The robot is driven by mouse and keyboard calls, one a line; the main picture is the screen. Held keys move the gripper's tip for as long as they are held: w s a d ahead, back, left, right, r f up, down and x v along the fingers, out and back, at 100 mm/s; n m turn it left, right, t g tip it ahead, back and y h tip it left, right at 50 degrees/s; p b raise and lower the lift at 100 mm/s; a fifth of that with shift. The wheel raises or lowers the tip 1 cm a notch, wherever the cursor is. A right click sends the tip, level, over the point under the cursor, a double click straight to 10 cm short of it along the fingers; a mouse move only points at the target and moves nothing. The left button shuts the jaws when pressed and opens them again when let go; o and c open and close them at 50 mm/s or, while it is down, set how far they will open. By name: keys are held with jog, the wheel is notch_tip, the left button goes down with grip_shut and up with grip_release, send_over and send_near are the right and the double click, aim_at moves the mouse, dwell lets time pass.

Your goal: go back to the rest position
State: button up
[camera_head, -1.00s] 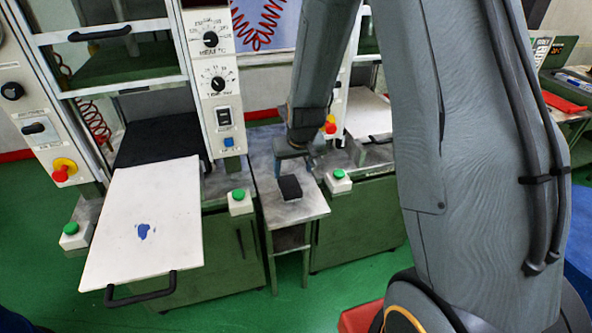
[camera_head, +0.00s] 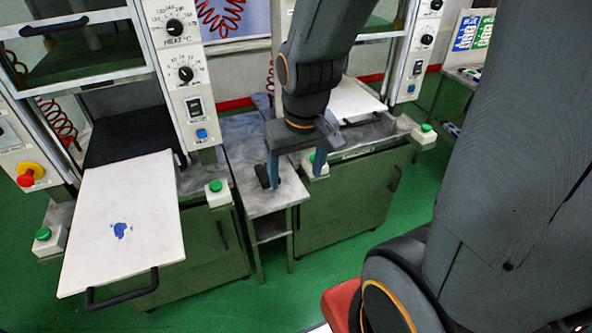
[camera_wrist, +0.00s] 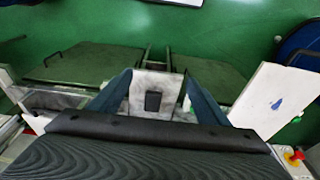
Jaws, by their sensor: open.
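My gripper (camera_head: 296,179) is in the middle of the head view, pointing down in front of the small grey stand (camera_head: 240,150), with its two blue fingers apart and nothing between them. A small black block (camera_head: 262,174) lies on the stand, partly hidden by the left finger. In the wrist view, the open gripper (camera_wrist: 158,74) frames the black block (camera_wrist: 153,101), which lies beyond the fingers on the pale stand top, clear of them.
A white plate (camera_head: 135,210) with a blue blob (camera_head: 120,231) and a black handle juts out at left. Another white plate (camera_head: 350,98) is behind my gripper. Green-button boxes (camera_head: 217,193) stand on either side of the stand. Green floor is open in front.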

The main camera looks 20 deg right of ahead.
notch_tip(320, 180, down, 6)
jog(key=b, duration=0.5)
jog(key=shift+f+g+b, duration=0.25)
jog(key=shift+g+b, duration=0.15)
jog(key=shift+w, duration=0.1)
